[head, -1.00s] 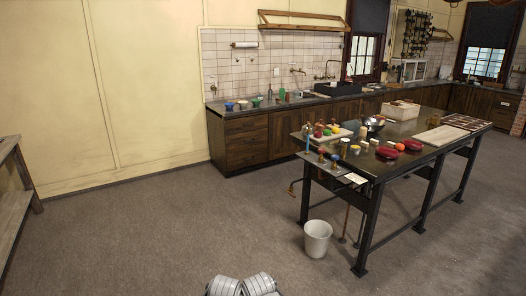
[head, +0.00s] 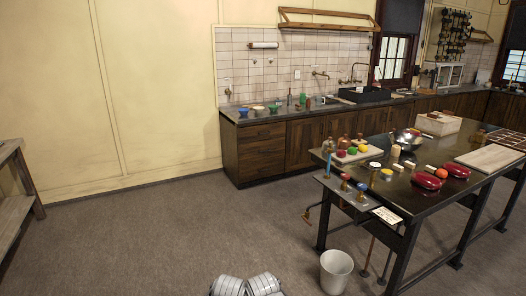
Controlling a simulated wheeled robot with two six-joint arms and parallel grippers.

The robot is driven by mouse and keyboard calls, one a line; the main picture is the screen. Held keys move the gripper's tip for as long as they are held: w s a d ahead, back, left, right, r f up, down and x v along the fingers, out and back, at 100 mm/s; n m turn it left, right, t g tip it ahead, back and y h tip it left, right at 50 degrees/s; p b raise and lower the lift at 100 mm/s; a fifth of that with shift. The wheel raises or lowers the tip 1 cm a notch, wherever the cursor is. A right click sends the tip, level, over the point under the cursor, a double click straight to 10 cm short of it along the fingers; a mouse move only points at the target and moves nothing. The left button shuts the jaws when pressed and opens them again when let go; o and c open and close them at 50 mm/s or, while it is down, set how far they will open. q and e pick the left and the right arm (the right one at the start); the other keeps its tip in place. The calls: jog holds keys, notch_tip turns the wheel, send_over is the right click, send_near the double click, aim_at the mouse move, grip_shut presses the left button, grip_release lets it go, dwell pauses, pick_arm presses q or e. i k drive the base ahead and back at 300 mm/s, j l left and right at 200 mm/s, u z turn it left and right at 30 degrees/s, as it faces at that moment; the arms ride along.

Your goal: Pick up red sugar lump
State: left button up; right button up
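A small red lump (head: 341,153) sits on a pale board (head: 348,158) at the near left end of the dark table, beside a green lump (head: 352,150) and a yellow lump (head: 362,148). It is too small to tell for certain that it is the sugar lump. Two larger, glossy dark-red oval things (head: 427,181) lie farther right on the table, with an orange ball between them. Neither of my grippers shows; only pale rounded parts of my own body are at the bottom edge.
The dark table (head: 412,203) stands to the right, with a white bucket (head: 336,270) on the floor by its near leg. A wooden counter (head: 262,152) runs along the back wall. A wooden bench (head: 18,190) is at far left. The floor between is open.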

aim_at(340, 153)
jog(key=i+l, duration=0.2)
jog(key=i+l+u, duration=0.15)
jog(key=l, duration=0.3)
jog(key=i+l, duration=0.2)
jog(key=l, duration=0.15)
jog(key=l+z, duration=0.2)
jog(key=l, duration=0.4)
jog(key=i+l+z, duration=0.1)
jog(key=l+z, duration=0.15)
jog(key=l, duration=0.3)
